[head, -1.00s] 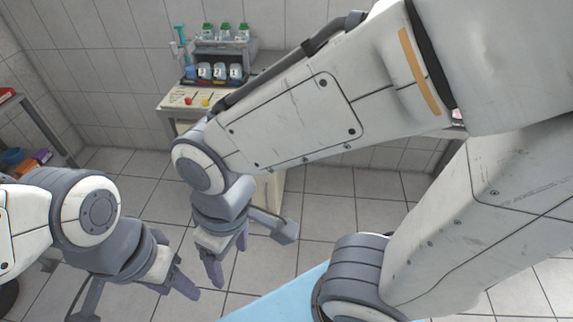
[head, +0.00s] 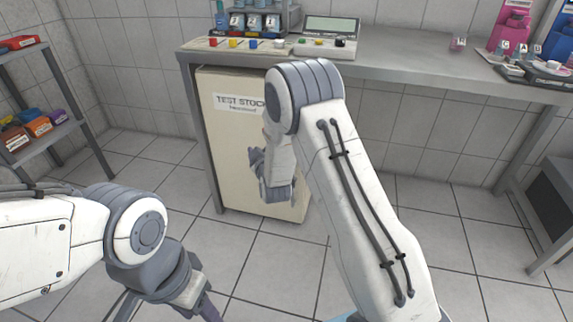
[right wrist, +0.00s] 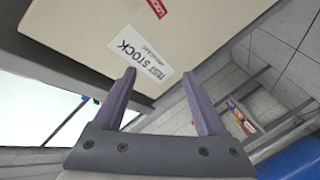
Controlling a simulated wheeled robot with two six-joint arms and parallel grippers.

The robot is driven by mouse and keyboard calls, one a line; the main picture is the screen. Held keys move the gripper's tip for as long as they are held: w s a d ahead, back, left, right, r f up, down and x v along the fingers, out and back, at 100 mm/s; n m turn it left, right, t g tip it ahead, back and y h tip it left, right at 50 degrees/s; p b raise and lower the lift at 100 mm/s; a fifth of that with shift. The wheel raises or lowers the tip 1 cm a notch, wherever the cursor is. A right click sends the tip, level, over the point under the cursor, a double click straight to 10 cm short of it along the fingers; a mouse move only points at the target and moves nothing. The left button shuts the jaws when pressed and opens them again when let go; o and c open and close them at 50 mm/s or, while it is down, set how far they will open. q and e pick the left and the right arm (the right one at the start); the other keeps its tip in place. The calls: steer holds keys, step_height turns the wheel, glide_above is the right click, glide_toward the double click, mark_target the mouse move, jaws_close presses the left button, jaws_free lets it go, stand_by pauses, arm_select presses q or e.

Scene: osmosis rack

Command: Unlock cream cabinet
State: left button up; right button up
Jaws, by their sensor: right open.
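The cream cabinet (head: 232,150) stands under the grey bench, its front marked with a white "TEST STOCK" label (head: 240,104). In the right wrist view the cabinet front (right wrist: 85,30) is tilted, with the same label and a red label (right wrist: 157,8) cut off at the top edge. My right gripper (head: 272,185) is in front of the cabinet's right part; its fingers (right wrist: 159,76) are open and nothing shows between them. My right arm hides part of the cabinet. My left gripper (head: 205,305) is low at the left, cut off by the bottom edge, away from the cabinet.
The grey bench (head: 400,72) carries a row of coloured knobs (head: 253,43), a rack of numbered bottles (head: 255,22) and a small screen (head: 331,25). Pink equipment (head: 508,30) stands at the right end. A shelf with bins (head: 38,126) is at left. The tiled floor between is clear.

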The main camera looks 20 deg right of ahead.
steer(key=d+f+t+h+b, duration=0.35)
steer(key=d+f+b, duration=0.25)
steer(key=d+f, duration=0.35)
arm_select(q)
step_height(320, 180, down, 12)
steer(key=b, duration=0.3)
arm_select(e)
steer(key=x, duration=0.9)
steer(key=shift+w+d+n, duration=0.25)
steer(key=shift+d+n, duration=0.05)
steer(key=shift+d, duration=0.05)
steer(key=shift+f+h, duration=0.1)
steer(key=shift+h, duration=0.15)
jaws_close()
